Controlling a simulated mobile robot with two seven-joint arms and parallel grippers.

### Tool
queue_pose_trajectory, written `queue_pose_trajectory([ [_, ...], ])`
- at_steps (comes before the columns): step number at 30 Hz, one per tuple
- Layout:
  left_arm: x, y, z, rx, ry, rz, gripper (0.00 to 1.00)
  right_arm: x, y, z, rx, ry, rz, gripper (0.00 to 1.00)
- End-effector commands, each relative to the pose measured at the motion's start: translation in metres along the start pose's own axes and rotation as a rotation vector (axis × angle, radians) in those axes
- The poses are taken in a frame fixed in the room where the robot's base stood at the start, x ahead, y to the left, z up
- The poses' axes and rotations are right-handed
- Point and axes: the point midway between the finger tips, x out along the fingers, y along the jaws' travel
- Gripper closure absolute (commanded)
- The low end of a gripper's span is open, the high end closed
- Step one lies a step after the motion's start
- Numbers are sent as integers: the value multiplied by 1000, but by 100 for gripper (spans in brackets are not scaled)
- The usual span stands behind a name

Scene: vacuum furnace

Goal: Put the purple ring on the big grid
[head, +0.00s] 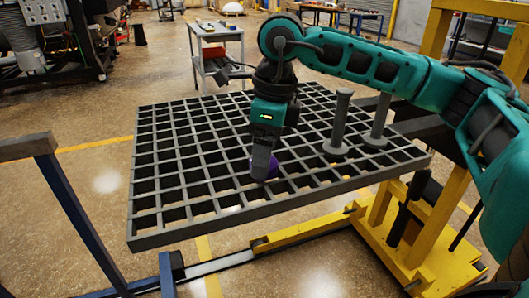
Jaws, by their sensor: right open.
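Most of the ring is hidden behind my right gripper (262,176). The gripper points down at the ring, and its jaws are open with the fingertips right at it. I cannot tell whether the fingers touch the ring. The big grid is a dark grey lattice with square openings, lying flat. My left gripper does not show.
Two grey posts with round bases, one (340,118) nearer and one (380,120) farther right, stand upright on the grid's right part. A yellow lift frame (435,240) is at the right. A blue-grey rail (70,205) stands at the left. A small table (216,34) is behind.

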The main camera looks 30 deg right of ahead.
Motion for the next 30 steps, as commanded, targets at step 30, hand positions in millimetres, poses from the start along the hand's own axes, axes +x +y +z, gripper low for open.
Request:
queue_pose_trajectory([
  [30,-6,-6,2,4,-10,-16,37,-110,0,0,-1,-1,1,21],
])
